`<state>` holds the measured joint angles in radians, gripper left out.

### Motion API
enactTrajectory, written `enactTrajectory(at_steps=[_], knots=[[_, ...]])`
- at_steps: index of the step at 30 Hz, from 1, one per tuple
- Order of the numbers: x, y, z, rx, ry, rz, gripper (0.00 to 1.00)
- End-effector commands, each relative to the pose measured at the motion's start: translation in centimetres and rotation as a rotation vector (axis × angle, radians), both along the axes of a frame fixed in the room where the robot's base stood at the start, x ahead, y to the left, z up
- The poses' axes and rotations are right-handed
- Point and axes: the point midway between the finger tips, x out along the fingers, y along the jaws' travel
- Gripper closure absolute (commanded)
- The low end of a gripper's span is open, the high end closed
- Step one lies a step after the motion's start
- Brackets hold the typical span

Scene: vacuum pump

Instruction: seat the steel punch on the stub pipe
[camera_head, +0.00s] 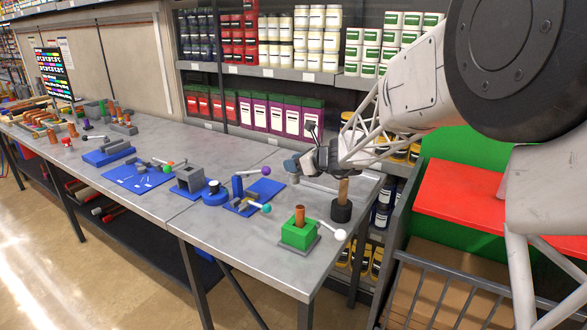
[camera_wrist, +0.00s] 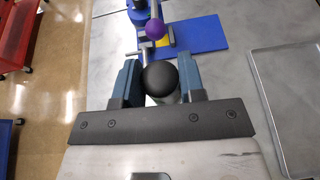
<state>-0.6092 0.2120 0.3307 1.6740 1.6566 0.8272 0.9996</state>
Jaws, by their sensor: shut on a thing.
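My gripper (camera_wrist: 159,62) is shut, its blue-grey fingers on either side of a black ball-topped part, which I take for the steel punch (camera_wrist: 160,79). A little grey metal shows below the ball; its lower end is hidden. In the head view my gripper (camera_head: 300,163) is above the table's right part, and a dark ball on a thin stem (camera_head: 312,128) rises beside it. An upright copper-coloured pipe (camera_head: 299,214), probably the stub pipe, stands in a green block (camera_head: 298,236) near the front right. My gripper is behind and above it, apart from it.
A wooden-handled piece in a black round base (camera_head: 341,210) stands right of the green block. Blue fixtures, including one with a purple ball (camera_wrist: 155,29), stand to the left. A shallow grey tray (camera_wrist: 255,90) lies to the right in the wrist view. Shelves line the back.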

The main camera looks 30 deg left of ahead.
Motion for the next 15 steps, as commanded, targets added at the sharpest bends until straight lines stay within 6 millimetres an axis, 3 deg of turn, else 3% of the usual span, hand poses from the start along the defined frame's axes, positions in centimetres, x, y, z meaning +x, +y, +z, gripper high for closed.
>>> enactTrajectory(at_steps=[7, 15], knots=[[-4.7, -3.8, 3.4, -0.005, 0.0, 0.168, 0.94], [-8.1, -6.7, 5.1, -0.024, 0.011, 0.289, 0.94]])
